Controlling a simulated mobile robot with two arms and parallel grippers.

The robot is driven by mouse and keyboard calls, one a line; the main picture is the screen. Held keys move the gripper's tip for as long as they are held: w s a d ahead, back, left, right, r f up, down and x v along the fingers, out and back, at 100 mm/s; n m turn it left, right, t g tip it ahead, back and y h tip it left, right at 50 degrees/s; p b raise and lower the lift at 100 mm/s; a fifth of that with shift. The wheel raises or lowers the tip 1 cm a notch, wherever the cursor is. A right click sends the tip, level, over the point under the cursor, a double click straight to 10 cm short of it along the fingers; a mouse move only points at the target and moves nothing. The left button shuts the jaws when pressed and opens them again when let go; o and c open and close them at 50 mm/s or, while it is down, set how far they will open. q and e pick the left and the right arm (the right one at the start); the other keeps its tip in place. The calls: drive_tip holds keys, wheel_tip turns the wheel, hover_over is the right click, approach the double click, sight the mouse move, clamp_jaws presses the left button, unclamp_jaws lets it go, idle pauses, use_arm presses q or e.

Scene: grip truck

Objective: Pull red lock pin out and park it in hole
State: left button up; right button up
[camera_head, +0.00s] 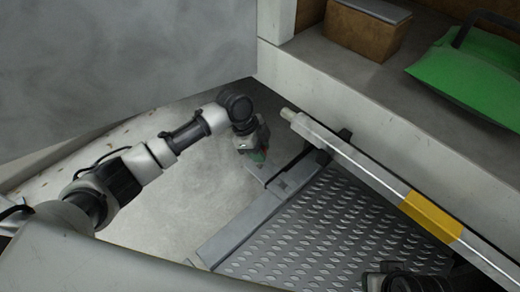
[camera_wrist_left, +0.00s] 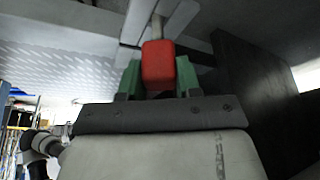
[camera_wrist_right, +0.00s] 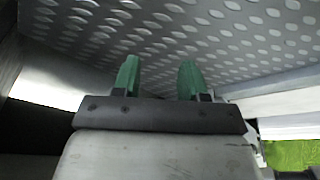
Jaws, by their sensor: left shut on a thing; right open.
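The red lock pin (camera_wrist_left: 158,66) shows in the left wrist view with its red head between the green fingers of my left gripper (camera_wrist_left: 158,75). A pale shaft runs from the head toward grey metal bars; whether its far end sits in a hole I cannot tell. My right gripper (camera_wrist_right: 160,80) is open and empty, facing the tread plate. No parking hole can be made out.
The tread plate platform (camera_head: 330,230) fills the lower middle. A white bar with a yellow band (camera_head: 432,215) runs diagonally above its right side. A ledge behind holds a brown box (camera_head: 365,32) and a green bag (camera_head: 470,70). Bare floor (camera_head: 190,200) lies left of the frame.

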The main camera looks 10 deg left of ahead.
use_arm(q)
drive_tip(key=shift+f, duration=0.65)
drive_tip(key=shift+f+b, duration=0.45)
drive_tip(key=shift+f, duration=0.45)
use_arm(e)
drive_tip(key=shift+w+a+t, duration=0.25)
drive_tip(key=shift+w+t, duration=0.2)
drive_tip(key=shift+w, duration=0.25)
drive_tip(key=shift+w+a+t, duration=0.2)
drive_tip(key=shift+w+t, duration=0.25)
drive_tip(key=shift+w, duration=0.25)
use_arm(q)
drive_tip(key=shift+f, duration=0.2)
use_arm(e)
drive_tip(key=shift+w+y, duration=0.15)
drive_tip(key=shift+y, duration=0.15)
use_arm(q)
drive_tip(key=o, duration=1)
use_arm(e)
drive_tip(key=shift+r, duration=0.1)
